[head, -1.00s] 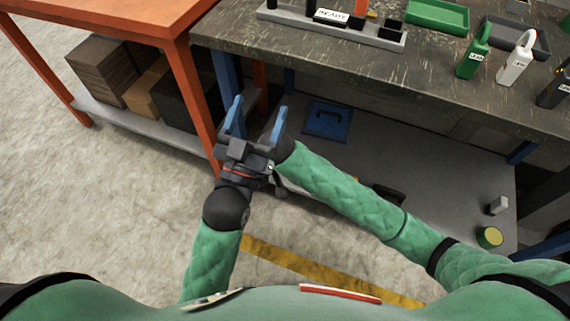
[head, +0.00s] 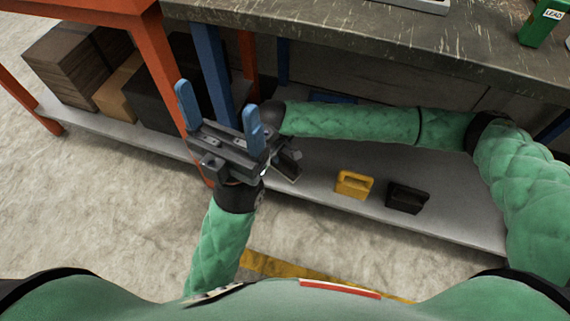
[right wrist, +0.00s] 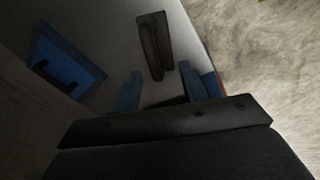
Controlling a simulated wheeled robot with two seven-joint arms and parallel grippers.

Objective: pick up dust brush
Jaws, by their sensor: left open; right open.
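A dark elongated object (right wrist: 154,45), which looks like the dust brush, lies on the grey lower shelf in the right wrist view. My right gripper (right wrist: 160,76) is open, its two blue fingers pointing toward the near end of this object with nothing clearly held between them. In the head view the right gripper is mostly hidden behind my left gripper, and the brush cannot be made out. My left gripper (head: 217,98) is open and empty, in front of the bench's blue leg.
A blue flat case (right wrist: 65,62) with a dark handle lies beside the brush. A yellow handled item (head: 354,184) and a black one (head: 407,198) stand on the lower shelf (head: 450,222). The worktop (head: 400,42) overhangs it. An orange table (head: 160,65) with boxes is at left.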

